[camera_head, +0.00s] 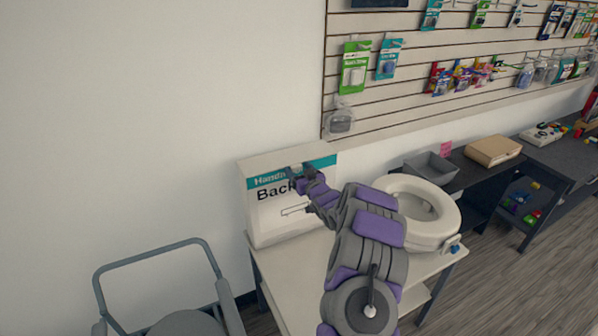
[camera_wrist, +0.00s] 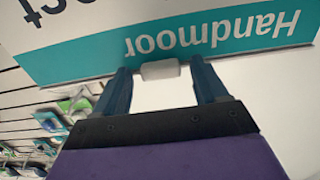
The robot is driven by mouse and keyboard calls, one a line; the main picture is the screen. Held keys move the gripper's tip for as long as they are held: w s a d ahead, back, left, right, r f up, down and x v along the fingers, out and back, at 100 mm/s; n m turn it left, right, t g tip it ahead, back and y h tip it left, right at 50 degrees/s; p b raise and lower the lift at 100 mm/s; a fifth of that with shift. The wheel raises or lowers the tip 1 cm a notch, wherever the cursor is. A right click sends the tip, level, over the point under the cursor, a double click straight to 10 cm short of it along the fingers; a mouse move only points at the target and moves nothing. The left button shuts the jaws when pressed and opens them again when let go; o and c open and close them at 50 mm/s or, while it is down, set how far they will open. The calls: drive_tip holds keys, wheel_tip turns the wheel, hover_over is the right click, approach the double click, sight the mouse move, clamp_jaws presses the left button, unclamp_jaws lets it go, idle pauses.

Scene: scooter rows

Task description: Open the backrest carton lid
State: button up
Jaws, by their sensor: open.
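The backrest carton (camera_head: 268,215) is a white box with a teal band and the words "Handm" and "Back" on its front. It stands upright on a white table against the wall, and its lid (camera_head: 285,157) looks shut. My gripper (camera_head: 298,172) is at the top of the carton's front, over the teal band. In the wrist view my gripper (camera_wrist: 162,82) is open, with a small white tab (camera_wrist: 160,69) between its fingertips at the edge of the band (camera_wrist: 215,38). I cannot tell whether the fingers touch the tab. My arm hides part of the carton's front.
A raised toilet seat (camera_head: 420,208) sits on the table (camera_head: 285,285) right of the carton, close to my arm. A grey commode frame (camera_head: 165,265) stands at lower left. A slatted wall display (camera_head: 450,60) is behind. A grey bin (camera_head: 430,168) stands further right.

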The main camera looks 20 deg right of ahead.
clamp_jaws()
idle(0.6)
